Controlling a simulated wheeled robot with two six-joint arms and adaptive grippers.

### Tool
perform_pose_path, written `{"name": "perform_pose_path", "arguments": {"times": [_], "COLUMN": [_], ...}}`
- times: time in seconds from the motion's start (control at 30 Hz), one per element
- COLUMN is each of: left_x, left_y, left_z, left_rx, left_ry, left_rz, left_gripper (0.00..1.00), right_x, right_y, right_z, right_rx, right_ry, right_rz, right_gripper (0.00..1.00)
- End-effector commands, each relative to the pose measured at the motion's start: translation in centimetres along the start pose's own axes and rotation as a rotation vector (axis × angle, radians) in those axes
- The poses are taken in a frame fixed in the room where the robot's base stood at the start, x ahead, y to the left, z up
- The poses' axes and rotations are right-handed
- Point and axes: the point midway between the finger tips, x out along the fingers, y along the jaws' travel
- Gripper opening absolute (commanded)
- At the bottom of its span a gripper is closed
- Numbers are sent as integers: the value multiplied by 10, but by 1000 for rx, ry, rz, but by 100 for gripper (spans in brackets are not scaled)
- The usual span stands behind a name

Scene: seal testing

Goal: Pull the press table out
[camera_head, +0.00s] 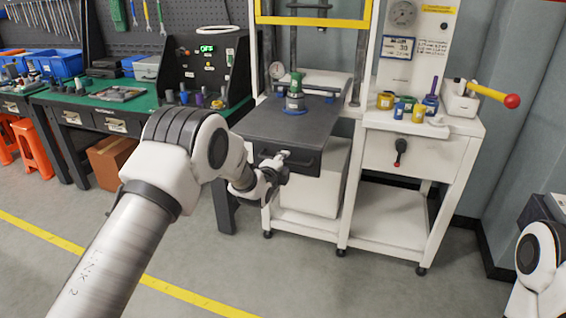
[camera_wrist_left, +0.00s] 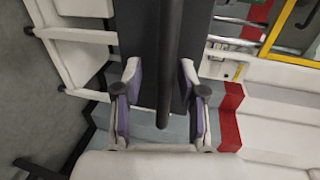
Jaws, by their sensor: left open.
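The press table (camera_head: 275,128) is a dark grey slab in the white press frame, its front part jutting out past the frame's front legs. A dark bar handle (camera_head: 305,163) runs along its front face. My left gripper (camera_head: 283,160) is at the handle, in front of the table's front edge. In the left wrist view its open fingers (camera_wrist_left: 161,72) stand on either side of the dark handle bar (camera_wrist_left: 169,45), with gaps visible beside it. Contact with the bar cannot be told. My right gripper is out of view.
A green workbench (camera_head: 110,104) is at left. The floor in front is clear.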

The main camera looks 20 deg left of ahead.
Motion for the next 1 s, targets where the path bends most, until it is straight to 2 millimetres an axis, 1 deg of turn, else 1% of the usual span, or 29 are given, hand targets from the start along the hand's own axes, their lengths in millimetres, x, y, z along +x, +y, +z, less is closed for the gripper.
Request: {"name": "perform_pose_path", "arguments": {"times": [0.23, 0.37, 0.47, 0.9, 1.0], "left_x": [0, -7, -19, -99, -112], "left_y": [-3, -4, -3, -2, -2], "left_z": [0, 1, 1, 0, 0], "left_rx": [-1, -1, -1, -1, -1], "left_ry": [-1, -1, -1, -1, -1], "left_rz": [-5, -5, -4, -3, -4], "left_gripper": [41, 41, 41, 41, 41], "right_x": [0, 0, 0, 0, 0], "right_y": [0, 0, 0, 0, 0], "right_z": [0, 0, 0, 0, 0], "right_rx": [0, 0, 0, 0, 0], "right_ry": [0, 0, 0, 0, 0], "right_rz": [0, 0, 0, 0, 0], "right_gripper": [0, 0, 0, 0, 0]}}
